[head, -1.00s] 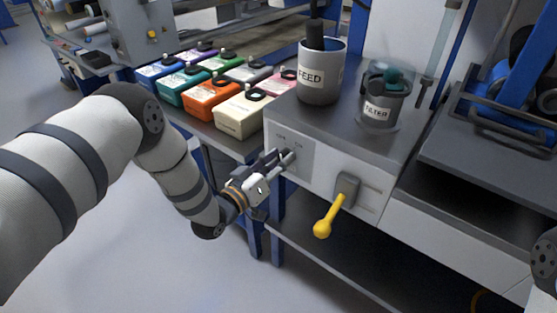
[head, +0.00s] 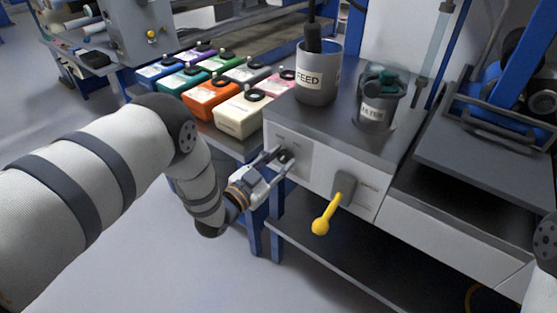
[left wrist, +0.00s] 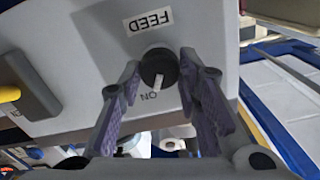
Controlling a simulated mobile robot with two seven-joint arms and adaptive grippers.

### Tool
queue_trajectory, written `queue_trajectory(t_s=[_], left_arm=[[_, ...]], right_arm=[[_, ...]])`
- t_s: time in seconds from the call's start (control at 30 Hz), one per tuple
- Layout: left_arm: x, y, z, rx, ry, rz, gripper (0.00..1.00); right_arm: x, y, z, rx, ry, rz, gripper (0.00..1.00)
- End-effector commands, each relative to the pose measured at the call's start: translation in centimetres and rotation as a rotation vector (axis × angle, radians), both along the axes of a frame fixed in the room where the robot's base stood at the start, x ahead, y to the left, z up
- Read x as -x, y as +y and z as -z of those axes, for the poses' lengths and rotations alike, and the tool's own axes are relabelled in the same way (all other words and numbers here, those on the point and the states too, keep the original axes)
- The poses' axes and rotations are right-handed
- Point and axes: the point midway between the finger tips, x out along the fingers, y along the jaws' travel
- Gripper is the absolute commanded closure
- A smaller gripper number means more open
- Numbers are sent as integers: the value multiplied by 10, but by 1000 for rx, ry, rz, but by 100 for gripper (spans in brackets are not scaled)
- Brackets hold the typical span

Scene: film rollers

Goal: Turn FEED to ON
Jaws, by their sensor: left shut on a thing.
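The FEED switch is a round black knob (left wrist: 158,68) on the grey front panel of the cabinet. In the left wrist view, where the picture is upside down, the FEED label (left wrist: 149,21) is above it and the ON mark (left wrist: 148,96) below. The knob's white pointer line points towards ON. My left gripper (head: 279,160) is at the panel, with its fingers on either side of the knob, shut on it. In the head view the knob (head: 285,156) is small and partly hidden by the fingers. My right gripper is not in view.
On the cabinet top stand a FEED pot (head: 316,84) and a FILTER pot (head: 376,111). Several coloured boxes with black rings stand left, including an orange one (head: 208,100).

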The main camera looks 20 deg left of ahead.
Motion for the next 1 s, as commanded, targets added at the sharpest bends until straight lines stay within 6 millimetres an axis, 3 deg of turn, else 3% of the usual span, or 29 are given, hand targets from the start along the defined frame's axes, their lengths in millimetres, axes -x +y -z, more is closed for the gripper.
queue_trajectory(t_s=[0.67,0.7,0.73,0.77,1.0], left_arm=[[0,0,1,-49,-17,0,97],[0,0,1,-49,-17,0,60],[0,0,1,-49,-17,0,54],[0,0,1,-48,-17,0,49],[0,0,0,-48,-17,0,49]], right_arm=[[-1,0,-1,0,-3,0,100],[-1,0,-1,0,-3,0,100],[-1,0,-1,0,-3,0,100],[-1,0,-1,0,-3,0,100],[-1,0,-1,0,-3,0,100]])
